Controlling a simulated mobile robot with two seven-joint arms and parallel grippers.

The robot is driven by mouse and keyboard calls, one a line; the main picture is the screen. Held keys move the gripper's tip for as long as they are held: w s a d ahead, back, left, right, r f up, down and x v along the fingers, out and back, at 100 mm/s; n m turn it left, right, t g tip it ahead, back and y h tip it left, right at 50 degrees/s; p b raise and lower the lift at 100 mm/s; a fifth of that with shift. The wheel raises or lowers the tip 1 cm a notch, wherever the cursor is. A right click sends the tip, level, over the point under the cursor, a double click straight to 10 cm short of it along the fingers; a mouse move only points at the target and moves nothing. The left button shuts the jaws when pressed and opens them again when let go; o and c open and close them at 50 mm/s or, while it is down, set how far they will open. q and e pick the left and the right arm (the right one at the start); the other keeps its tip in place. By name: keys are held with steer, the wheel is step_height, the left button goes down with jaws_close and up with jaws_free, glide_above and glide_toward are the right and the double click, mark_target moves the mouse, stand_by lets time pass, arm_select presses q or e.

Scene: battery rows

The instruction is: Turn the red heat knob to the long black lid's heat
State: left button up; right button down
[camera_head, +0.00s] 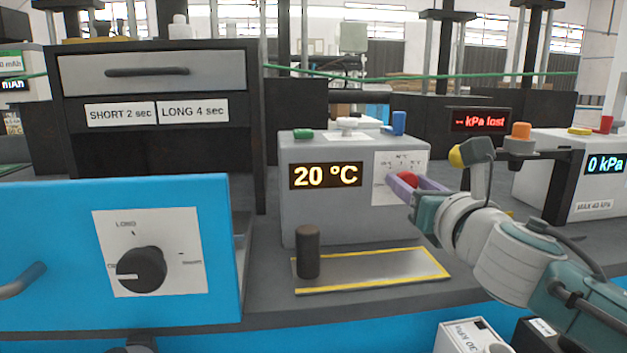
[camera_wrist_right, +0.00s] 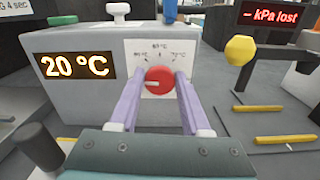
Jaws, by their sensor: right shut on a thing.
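The red heat knob (camera_head: 407,180) is on the front of a grey heater box (camera_head: 340,215), beside a lit display (camera_head: 325,175) reading 20 °C. My right gripper (camera_wrist_right: 160,82) has its two purple fingers on either side of the red knob (camera_wrist_right: 159,78), shut on it. The white mark on the knob points left. The dial plate (camera_wrist_right: 147,50) has marks at left, top and right; the top one looks like 60 °C, the others are too small to read surely. I cannot make out a long black lid.
A short dark cylinder (camera_head: 308,252) stands on a yellow-edged metal plate (camera_head: 375,270) before the heater. A blue panel (camera_head: 60,235) with a black knob (camera_head: 141,270) is at left. A kPa unit (camera_head: 580,190) stands at right.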

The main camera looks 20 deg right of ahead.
steer(key=m, duration=0.7)
steer(key=shift+d+b, duration=0.1)
steer(key=shift+b, duration=0.2)
steer(key=m, duration=0.6)
steer(key=shift+f, duration=0.1)
steer(key=m, duration=0.6)
steer(key=shift+f+m, duration=0.1)
steer(key=shift+m, duration=0.2)
steer(key=m+p, duration=0.1)
steer(key=m, duration=0.5)
steer(key=shift+f, duration=0.1)
steer(key=shift+m, duration=0.3)
steer(key=shift+c, duration=2)
jaws_free()
steer(key=shift+s+p, duration=0.1)
steer(key=shift+p, duration=0.2)
